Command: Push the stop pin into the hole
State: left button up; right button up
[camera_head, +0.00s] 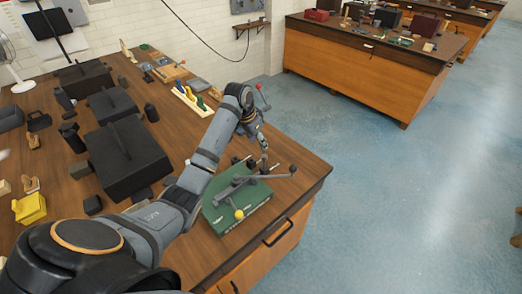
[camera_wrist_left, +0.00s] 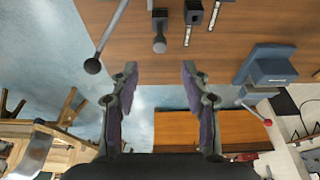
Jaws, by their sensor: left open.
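My left gripper (camera_head: 264,158) is just above the far side of this fixture. In the wrist view my left gripper (camera_wrist_left: 158,88) has its two fingers wide apart with nothing between them. A short grey pin-like part with a round end (camera_wrist_left: 160,45) shows beyond the fingertips, apart from them; I cannot tell for certain that it is the stop pin. The hole cannot be made out. My right gripper is not in view.
A grey lever with a dark ball end (camera_wrist_left: 93,66) is at the upper left of the wrist view. A blue-grey block (camera_wrist_left: 270,65) is at the right. Black boxes (camera_head: 125,160) and a yellow block (camera_head: 30,208) crowd the left bench. The blue floor (camera_head: 390,190) is open.

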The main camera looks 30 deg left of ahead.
pick_arm(q)
jog(key=shift+v, duration=1.15)
